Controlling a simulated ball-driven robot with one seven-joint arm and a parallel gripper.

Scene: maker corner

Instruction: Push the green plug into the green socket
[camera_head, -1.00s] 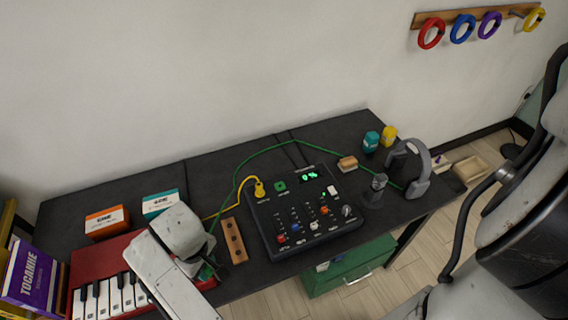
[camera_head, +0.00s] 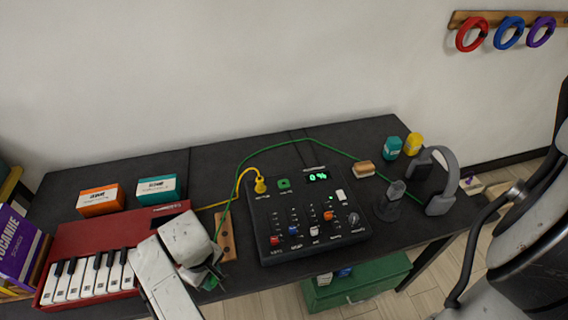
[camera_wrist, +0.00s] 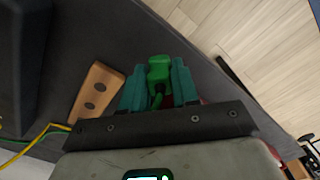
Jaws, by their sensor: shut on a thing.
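The green plug (camera_wrist: 159,71) is between the two teal fingers of my gripper (camera_wrist: 159,84) in the wrist view, and the fingers are shut on it. In the head view my gripper (camera_head: 209,278) is near the table's front edge, between the red keyboard and the black mixer; the plug is mostly hidden there. A green cable (camera_head: 335,149) runs from it in an arc behind the mixer. The green socket (camera_head: 284,184) is on the mixer's top at the back, right of the yellow plug (camera_head: 260,186). My gripper is apart from the socket, to its front left.
The black mixer (camera_head: 335,240) has several knobs and a lit display. A wooden block with holes (camera_head: 229,246) lies beside my gripper. The red keyboard (camera_head: 82,240) is left. Headphones (camera_head: 443,190) stand right.

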